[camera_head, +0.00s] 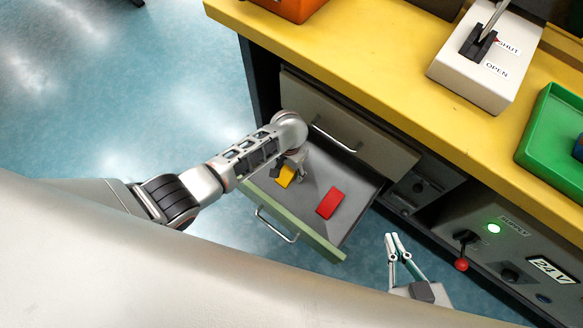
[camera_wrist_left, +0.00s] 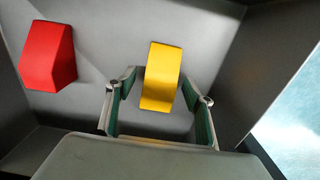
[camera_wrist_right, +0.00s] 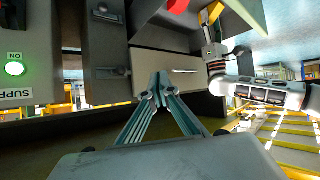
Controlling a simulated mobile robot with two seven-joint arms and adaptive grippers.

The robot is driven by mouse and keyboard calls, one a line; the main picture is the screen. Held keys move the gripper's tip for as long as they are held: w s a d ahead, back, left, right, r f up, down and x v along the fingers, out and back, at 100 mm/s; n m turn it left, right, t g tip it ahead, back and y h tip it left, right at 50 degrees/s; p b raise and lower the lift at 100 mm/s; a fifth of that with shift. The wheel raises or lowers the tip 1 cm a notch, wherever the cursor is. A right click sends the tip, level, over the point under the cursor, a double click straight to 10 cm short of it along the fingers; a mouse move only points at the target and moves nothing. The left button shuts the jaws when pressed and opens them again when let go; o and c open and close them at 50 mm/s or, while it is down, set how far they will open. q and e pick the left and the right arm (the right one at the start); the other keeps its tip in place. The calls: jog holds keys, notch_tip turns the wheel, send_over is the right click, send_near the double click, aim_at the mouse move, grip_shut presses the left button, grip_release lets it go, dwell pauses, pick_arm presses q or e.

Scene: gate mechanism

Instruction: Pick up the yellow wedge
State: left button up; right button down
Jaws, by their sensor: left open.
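The yellow wedge (camera_head: 286,176) lies in the open drawer (camera_head: 330,238), partly hidden by my left gripper (camera_head: 291,165). In the left wrist view the yellow wedge (camera_wrist_left: 162,75) is between the two open fingers of my left gripper (camera_wrist_left: 158,90), with a visible gap on each side. A red wedge (camera_head: 330,203) lies beside it in the drawer, to the left in the left wrist view (camera_wrist_left: 48,58). My right gripper (camera_head: 392,238) is outside the drawer. Its fingertips meet in the right wrist view (camera_wrist_right: 160,88), with nothing between them.
The drawer walls (camera_wrist_left: 268,65) stand close around my left gripper. The yellow bench top (camera_head: 370,50) overhangs at the back, with a white switch box (camera_head: 480,65) and a green tray (camera_head: 545,135). A power supply panel (camera_head: 520,250) is at the right.

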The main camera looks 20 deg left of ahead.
pick_arm(q)
jog(key=shift+w, duration=0.15)
jog(key=c, duration=1.3)
jog(key=shift+r, duration=0.15)
